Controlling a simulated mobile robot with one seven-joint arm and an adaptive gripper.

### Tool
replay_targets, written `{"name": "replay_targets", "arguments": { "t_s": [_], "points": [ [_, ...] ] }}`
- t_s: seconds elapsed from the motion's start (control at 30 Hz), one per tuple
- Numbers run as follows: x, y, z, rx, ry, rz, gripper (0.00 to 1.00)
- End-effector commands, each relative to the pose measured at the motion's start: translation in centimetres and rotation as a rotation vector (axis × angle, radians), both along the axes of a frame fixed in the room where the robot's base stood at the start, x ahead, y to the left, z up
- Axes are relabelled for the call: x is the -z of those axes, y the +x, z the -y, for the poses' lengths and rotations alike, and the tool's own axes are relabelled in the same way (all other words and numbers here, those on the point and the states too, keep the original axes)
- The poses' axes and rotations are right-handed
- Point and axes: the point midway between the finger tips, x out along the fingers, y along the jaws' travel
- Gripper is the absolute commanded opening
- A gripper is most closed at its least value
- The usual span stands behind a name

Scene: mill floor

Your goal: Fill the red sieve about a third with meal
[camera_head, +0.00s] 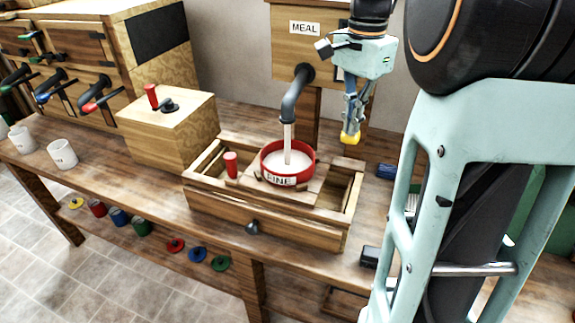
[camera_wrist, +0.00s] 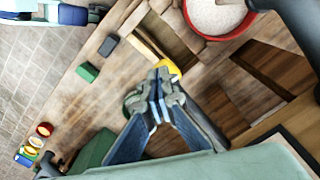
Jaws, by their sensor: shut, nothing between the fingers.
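The red sieve (camera_head: 309,153), labelled FINE, sits on a wooden carriage in an open wooden frame on the bench. Pale meal (camera_head: 278,160) covers its floor, with the red rim standing above it. A pale stream (camera_head: 288,138) runs from the dark bent spout (camera_head: 293,98) of the MEAL box (camera_head: 283,52) into the sieve. The sieve also shows at the top of the wrist view (camera_wrist: 213,36), partly cut off. My gripper (camera_head: 350,132) is shut and empty, right of the spout. A yellow piece (camera_wrist: 174,68) shows at its fingertips; whether they touch is unclear.
The wooden frame (camera_head: 270,222) with a dark knob surrounds the sieve, and a red peg (camera_head: 231,165) stands left of it. A wooden box (camera_head: 168,130) and white cups (camera_head: 62,154) stand farther left. Small blocks (camera_wrist: 88,72) lie on the bench near my gripper.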

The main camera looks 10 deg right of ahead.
Motion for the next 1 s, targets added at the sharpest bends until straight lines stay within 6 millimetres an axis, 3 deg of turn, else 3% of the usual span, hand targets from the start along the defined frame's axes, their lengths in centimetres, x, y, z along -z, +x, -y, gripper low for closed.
{"name": "replay_targets", "arguments": {
  "t_s": [0.23,0.77,1.0],
  "points": [
    [-1.2,0.0,0.0,0.000,0.000,0.000,0.00],
    [-8.9,0.0,0.0,-0.001,0.000,0.000,0.00],
    [-9.0,0.0,0.0,0.000,0.000,0.000,0.00]
  ]
}}
